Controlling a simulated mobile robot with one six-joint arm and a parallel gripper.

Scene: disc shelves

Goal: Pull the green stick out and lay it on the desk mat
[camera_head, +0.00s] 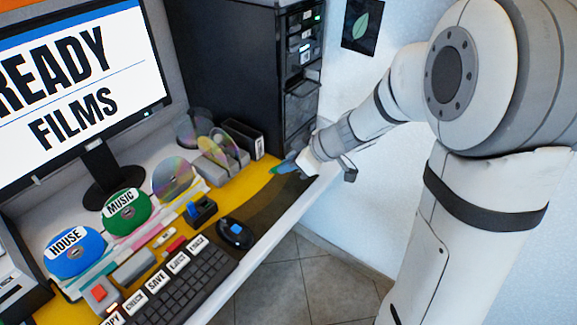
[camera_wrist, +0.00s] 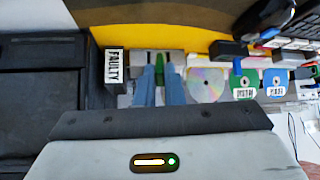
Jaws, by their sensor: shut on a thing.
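The green stick (camera_wrist: 161,76) shows in the wrist view between the two blue fingers of my gripper (camera_wrist: 160,72), which is shut on it. Beyond the fingertips lies a grey holder (camera_wrist: 143,57); I cannot tell whether the stick still touches it. In the head view my gripper (camera_head: 281,168) is at the right end of the desk, right of the grey disc holder (camera_head: 212,169). The stick is hard to make out there. The yellow desk mat (camera_head: 187,219) runs along the desk, with a dark brown area (camera_head: 283,200) on its right part.
A black box labelled FAULTY (camera_wrist: 115,66) stands beside the holder. Several discs, including a green MUSIC disc (camera_head: 127,212) and a blue HOUSE disc (camera_head: 75,252), stand to the left. A mouse (camera_head: 235,233) and keyboard (camera_head: 188,285) are at the front. A dark drawer tower (camera_head: 262,75) stands behind.

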